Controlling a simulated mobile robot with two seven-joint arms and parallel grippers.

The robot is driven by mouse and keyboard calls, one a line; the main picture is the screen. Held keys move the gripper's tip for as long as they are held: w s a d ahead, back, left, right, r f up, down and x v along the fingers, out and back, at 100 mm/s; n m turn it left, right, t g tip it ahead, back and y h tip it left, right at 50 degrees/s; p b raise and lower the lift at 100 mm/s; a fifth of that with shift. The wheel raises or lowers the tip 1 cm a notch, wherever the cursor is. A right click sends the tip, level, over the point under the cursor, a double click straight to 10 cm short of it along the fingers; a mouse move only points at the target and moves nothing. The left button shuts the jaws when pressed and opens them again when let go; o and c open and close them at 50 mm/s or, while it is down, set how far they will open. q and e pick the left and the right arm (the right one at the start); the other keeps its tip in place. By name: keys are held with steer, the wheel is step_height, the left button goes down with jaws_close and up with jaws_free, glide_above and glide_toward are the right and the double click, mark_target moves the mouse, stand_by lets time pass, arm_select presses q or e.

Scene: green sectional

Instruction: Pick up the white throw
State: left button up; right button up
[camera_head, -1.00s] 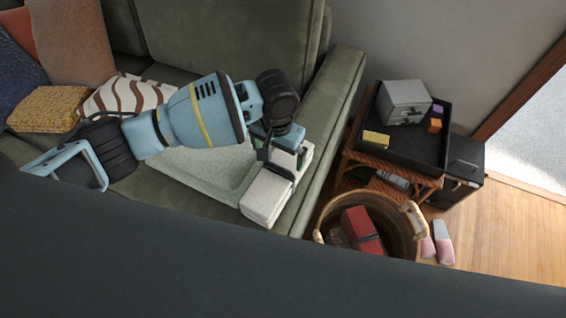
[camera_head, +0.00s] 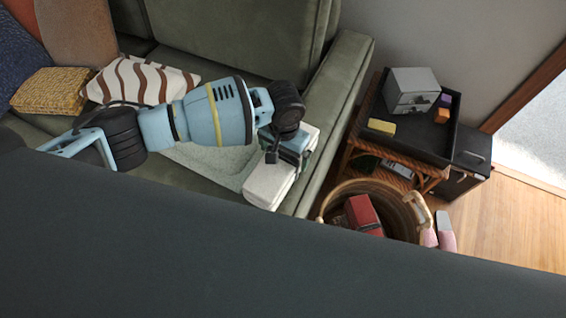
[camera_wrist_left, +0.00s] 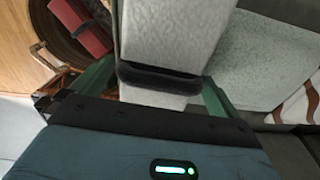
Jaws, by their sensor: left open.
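The white throw (camera_head: 270,185) is a folded, pale, block-like bundle on the sofa at the foot of the right armrest. My left gripper (camera_head: 287,155) is right over it, pointing down, and hides part of its top. In the left wrist view the throw (camera_wrist_left: 170,35) runs between the two spread green-edged fingers of my left gripper (camera_wrist_left: 155,93), with a dark bar crossing it. The gripper is open, with the throw between its fingers; firm contact cannot be told. My right gripper is not in view.
A pale speckled cloth (camera_head: 215,160) lies on the seat beside the throw. The sofa armrest (camera_head: 335,105) rises close on the right. Beyond it stand a wicker basket (camera_head: 325,215) with a red item (camera_head: 362,213) and a side table with a black tray (camera_head: 430,142).

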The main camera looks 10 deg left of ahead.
arm_select(q)
steer(key=shift+f, duration=0.35)
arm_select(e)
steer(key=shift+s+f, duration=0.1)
arm_select(q)
steer(key=shift+r, duration=0.1)
steer(key=c, duration=1)
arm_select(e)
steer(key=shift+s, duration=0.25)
arm_select(q)
steer(key=shift+r, duration=0.1)
steer(key=shift+c, duration=0.2)
steer(key=shift+r, duration=0.6)
step_height(320, 180, up, 2)
steer(key=shift+r+p, duration=0.2)
steer(key=shift+p, duration=0.1)
steer(key=s+d+p, duration=0.1)
steer(key=s+d, duration=0.2)
steer(key=s, duration=0.4)
steer(key=s+d+r, duration=0.1)
steer(key=s+d, duration=0.2)
steer(key=s, duration=0.4)
steer(key=shift+s+p, duration=0.35)
steer(key=shift+p, duration=0.05)
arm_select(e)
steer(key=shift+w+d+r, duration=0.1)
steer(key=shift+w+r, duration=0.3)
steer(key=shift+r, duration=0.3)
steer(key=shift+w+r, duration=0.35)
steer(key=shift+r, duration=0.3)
